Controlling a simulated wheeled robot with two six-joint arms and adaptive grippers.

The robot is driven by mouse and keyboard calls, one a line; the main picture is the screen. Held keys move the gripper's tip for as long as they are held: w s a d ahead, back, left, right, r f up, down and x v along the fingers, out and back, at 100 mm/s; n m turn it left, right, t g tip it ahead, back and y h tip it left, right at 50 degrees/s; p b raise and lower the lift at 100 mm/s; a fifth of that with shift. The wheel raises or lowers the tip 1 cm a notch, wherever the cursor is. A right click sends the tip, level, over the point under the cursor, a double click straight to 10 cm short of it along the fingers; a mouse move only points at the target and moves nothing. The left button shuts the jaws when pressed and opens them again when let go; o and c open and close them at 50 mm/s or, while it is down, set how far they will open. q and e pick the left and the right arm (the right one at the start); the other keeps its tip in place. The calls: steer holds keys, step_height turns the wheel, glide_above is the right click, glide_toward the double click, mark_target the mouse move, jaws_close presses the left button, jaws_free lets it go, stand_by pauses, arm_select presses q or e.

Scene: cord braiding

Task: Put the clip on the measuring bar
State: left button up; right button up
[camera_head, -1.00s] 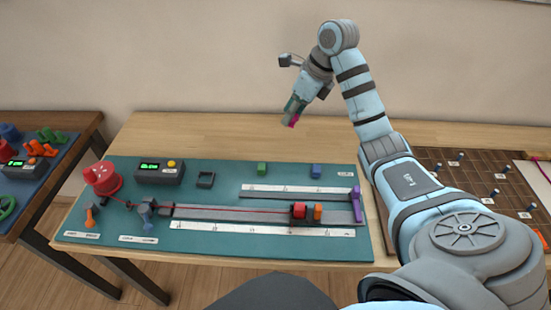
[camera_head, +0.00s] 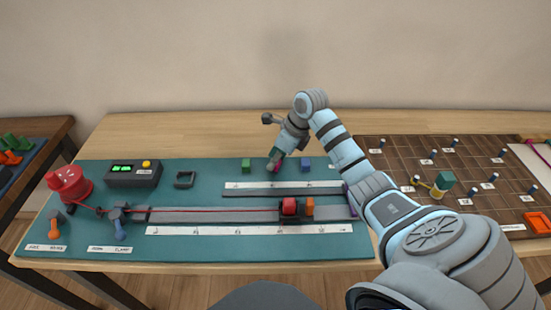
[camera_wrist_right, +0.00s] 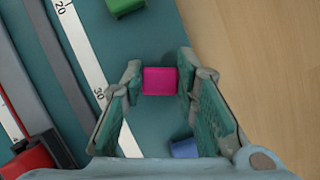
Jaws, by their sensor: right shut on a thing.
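The magenta clip (camera_wrist_right: 160,81) is a small block between the fingertips of my right gripper (camera_wrist_right: 158,80). In the head view the right gripper (camera_head: 275,164) points down over the back of the teal mat, between a green clip (camera_head: 246,165) and a blue clip (camera_head: 306,166). It is shut on the magenta clip, mostly hidden there by the fingers. The clip is close to the mat; I cannot tell if it touches. The dark measuring bar (camera_head: 290,194) lies in front of the gripper beside a white ruler (camera_head: 262,187). The clip is apart from the bar. My left gripper is not in view.
A longer rail (camera_head: 220,214) with a red block (camera_head: 289,206) and an orange block (camera_head: 309,207) lies nearer me. A red spool (camera_head: 69,184) feeds a red cord along it. A brown peg board (camera_head: 400,160) is at right.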

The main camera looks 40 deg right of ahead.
steer(key=shift+f, duration=0.15)
steer(key=o, duration=0.8)
steer(key=shift+r, duration=0.35)
steer(key=p+v, duration=0.1)
steer(key=v, duration=1)
steer(key=shift+s+d+r, duration=0.1)
steer(key=shift+s+r, duration=0.1)
steer(key=shift+r, duration=0.15)
steer(key=shift+p, duration=0.3)
